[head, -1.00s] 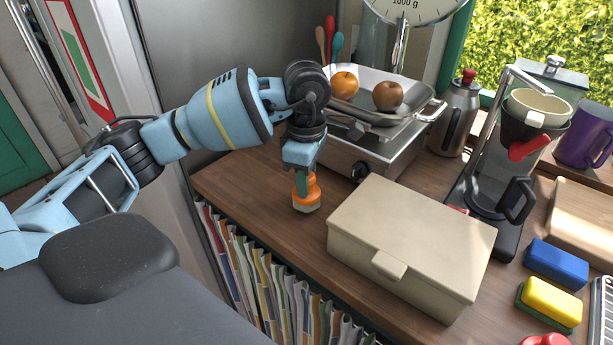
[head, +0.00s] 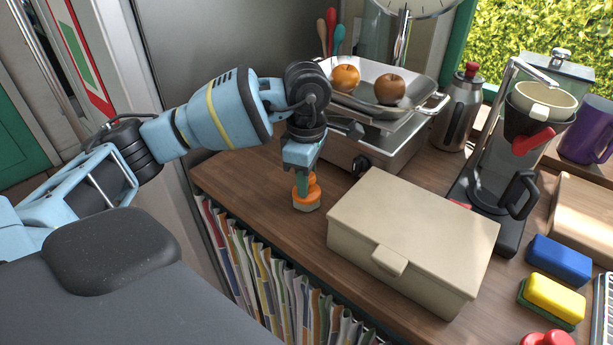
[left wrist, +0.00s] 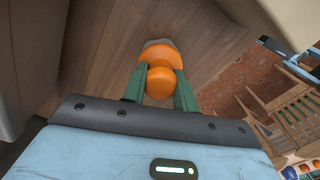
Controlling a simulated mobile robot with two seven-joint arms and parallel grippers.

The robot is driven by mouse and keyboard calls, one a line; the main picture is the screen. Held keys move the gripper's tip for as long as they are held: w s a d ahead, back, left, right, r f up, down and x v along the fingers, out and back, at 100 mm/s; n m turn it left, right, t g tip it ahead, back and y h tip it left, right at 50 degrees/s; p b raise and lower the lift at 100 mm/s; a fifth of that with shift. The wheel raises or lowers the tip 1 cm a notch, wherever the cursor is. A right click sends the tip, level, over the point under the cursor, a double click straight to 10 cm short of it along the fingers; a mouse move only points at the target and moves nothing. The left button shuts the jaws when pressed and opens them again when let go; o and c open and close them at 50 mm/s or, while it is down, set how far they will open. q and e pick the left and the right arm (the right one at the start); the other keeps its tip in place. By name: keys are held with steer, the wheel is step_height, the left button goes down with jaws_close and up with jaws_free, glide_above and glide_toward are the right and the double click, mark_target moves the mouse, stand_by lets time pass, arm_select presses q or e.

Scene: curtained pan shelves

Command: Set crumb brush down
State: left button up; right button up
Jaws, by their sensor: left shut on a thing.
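The crumb brush (head: 309,199) has an orange knobbed body and a pale underside. My left gripper (head: 301,180) points down from above, shut on the brush. The left wrist view shows the orange brush (left wrist: 158,58) between the two green fingers (left wrist: 159,86). My right gripper is not in view.
A lidded beige box (head: 412,238) stands just right of the brush. A kitchen scale (head: 377,147) with fruit in its pan is behind. A coffee maker (head: 500,185), blue sponge (head: 559,259) and yellow sponge (head: 554,298) are farther right. Bare wood lies left of the brush.

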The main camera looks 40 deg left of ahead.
arm_select(q)
steer(key=shift+f, duration=0.25)
steer(key=o, duration=1)
steer(key=shift+r, duration=3.95)
jaws_close()
